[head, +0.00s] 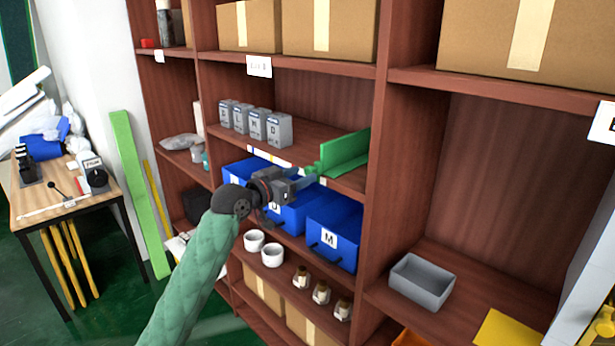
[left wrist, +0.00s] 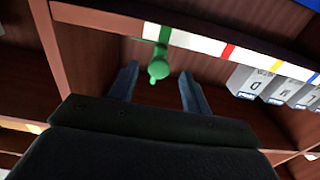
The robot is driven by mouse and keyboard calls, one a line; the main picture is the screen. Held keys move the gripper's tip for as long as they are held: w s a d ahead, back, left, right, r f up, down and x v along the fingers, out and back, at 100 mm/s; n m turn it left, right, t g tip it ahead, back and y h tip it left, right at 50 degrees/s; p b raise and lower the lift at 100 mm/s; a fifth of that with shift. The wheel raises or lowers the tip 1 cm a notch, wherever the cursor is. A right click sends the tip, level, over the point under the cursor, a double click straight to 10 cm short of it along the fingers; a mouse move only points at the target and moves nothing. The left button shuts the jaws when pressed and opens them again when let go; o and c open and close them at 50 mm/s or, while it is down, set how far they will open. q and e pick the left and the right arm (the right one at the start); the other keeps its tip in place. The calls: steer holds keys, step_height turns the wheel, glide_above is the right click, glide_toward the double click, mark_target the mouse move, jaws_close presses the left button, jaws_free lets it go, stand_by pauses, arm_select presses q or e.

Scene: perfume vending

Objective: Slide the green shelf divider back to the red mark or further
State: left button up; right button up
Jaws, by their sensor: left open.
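The green shelf divider (head: 345,152) stands on the middle shelf near the right upright, with a small green knob at its front. In the left wrist view the knob (left wrist: 158,68) hangs in front of the white edge strip (left wrist: 200,42). The red mark (left wrist: 228,51) is on that strip, to the right of the divider in this view, with a clear gap between them. My left gripper (head: 302,180) is at the shelf front by the knob. In the left wrist view its fingers (left wrist: 160,90) are open, one on each side of the knob, with gaps. My right gripper is not in view.
Several grey lettered boxes (head: 255,124) stand on the same shelf, left of the divider. Shelf space between them and the divider looks clear. Blue bins (head: 330,232) sit just below, close under my gripper. A wooden upright (head: 380,150) stands right of the divider.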

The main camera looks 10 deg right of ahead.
arm_select(q)
steer(key=shift+v, duration=1.15)
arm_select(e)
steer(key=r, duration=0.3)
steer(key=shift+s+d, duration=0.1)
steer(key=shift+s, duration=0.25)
